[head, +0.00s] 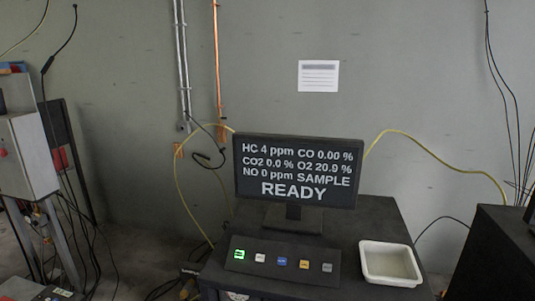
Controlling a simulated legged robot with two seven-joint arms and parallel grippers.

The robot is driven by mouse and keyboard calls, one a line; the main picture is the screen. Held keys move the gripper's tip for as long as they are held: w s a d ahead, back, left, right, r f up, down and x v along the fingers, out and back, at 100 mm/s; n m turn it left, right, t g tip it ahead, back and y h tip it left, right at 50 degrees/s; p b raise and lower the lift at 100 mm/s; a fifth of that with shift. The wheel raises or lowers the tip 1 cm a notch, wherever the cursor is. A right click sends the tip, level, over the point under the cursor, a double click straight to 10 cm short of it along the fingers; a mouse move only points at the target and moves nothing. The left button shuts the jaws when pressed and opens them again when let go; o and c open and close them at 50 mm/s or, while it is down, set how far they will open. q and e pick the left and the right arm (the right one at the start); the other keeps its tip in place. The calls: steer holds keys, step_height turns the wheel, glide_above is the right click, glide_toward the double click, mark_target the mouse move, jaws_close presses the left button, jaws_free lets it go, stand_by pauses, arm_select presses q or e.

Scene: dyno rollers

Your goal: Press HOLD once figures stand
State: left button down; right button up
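A black monitor (298,170) stands on a dark cabinet top. It reads HC 4 ppm, CO 0.00 %, CO2 0.0 %, O2 20.9 %, NO 0 ppm, SAMPLE, and READY in larger letters. A sloped button panel (300,277) sits in front of it with several buttons in a row. The leftmost button (239,254) glows green; beside it are a white (260,258), a blue (281,261), an orange (304,265) and a grey button (327,268). The button labels are too small to read, so I cannot tell which is HOLD. Neither gripper shows.
A white tray (391,263) sits right of the panel on the cabinet top (368,218). A yellow hose (419,138) arcs behind the monitor. A grey box on a stand (27,153) is at left, a black cabinet (496,252) at right. Cables hang around both sides.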

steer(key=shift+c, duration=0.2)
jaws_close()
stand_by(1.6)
